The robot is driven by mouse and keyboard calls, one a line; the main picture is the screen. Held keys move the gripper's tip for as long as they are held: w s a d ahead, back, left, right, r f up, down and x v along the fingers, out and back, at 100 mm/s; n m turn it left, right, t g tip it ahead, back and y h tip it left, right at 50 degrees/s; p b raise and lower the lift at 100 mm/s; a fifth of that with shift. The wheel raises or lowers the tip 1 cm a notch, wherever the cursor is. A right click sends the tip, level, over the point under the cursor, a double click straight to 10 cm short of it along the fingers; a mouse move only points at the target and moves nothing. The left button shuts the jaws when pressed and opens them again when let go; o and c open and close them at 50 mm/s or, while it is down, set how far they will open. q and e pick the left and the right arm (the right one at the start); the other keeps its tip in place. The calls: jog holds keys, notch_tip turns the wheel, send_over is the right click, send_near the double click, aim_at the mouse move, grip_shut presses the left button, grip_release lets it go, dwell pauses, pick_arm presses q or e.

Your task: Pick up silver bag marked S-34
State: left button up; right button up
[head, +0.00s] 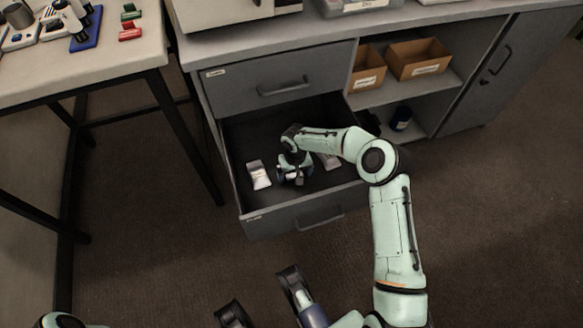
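Small silver-white bags lie in the open lower drawer (232,150). One bag (259,175) lies at the left of the drawer, and another bag (329,160) lies partly hidden beneath my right arm. My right gripper (292,177) is down inside the drawer between these two, pointing downward. A small pale piece, perhaps a third bag, shows at its fingertips; whether the fingers are closed on it is unclear. The markings are too small to read, so I cannot tell which bag is S-34. My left gripper (262,298) is in front of the drawer at the bottom edge, fingers apart and empty.
The upper drawer (280,82) is closed. Open shelves to the right hold two cardboard boxes (418,58) (367,72) and a dark blue container (401,118). A table (100,60) with instruments stands at the left. The floor before the drawer is clear.

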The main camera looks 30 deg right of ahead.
jog(key=c, duration=1.1)
jog(key=shift+c, duration=0.2)
